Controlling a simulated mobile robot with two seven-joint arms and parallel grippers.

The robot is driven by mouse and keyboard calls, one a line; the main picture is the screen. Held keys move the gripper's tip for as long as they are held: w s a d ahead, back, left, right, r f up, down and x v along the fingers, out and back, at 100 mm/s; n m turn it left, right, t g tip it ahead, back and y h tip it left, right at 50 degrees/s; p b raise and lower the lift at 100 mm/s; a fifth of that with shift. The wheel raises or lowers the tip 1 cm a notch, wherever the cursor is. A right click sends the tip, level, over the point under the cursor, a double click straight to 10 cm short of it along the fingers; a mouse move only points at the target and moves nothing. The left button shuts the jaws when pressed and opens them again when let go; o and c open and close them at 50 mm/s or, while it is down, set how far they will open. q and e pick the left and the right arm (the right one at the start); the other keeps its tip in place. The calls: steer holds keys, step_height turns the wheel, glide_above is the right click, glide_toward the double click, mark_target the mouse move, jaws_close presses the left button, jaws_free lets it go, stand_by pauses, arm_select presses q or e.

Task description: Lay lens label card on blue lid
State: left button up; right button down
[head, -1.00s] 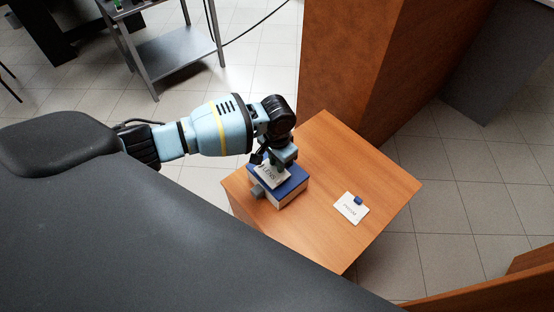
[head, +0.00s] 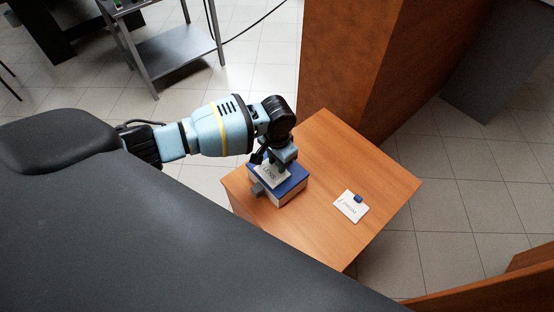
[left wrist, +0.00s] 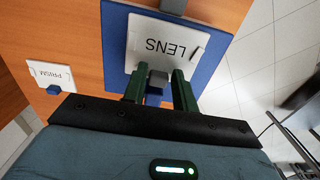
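The white lens label card (head: 272,173), printed LENS, lies on the blue lid (head: 294,182) of a small box on the wooden table. In the left wrist view the card (left wrist: 165,46) looks flat, with blue lid (left wrist: 114,45) showing around it. My left gripper (left wrist: 160,86) is right over the card's near edge. Its two dark green fingers straddle a small blue tab (left wrist: 153,98), with a gap visible on its right side. The fingers look apart. In the head view the left gripper (head: 280,160) partly covers the card. My right gripper is not in view.
A white PRISM card (head: 351,207) with a blue tab lies on the wooden table (head: 335,155), right of the box. A grey block (head: 258,190) is at the box's left side. A tall wooden cabinet (head: 345,70) stands behind the table. The table's right part is otherwise clear.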

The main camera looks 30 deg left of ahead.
arm_select(q)
steer(key=o, duration=0.3)
steer(key=shift+o, duration=0.2)
step_height(320, 180, up, 7)
steer(key=shift+f+p, duration=0.15)
steer(key=shift+p, duration=0.45)
steer(key=shift+r, duration=0.6)
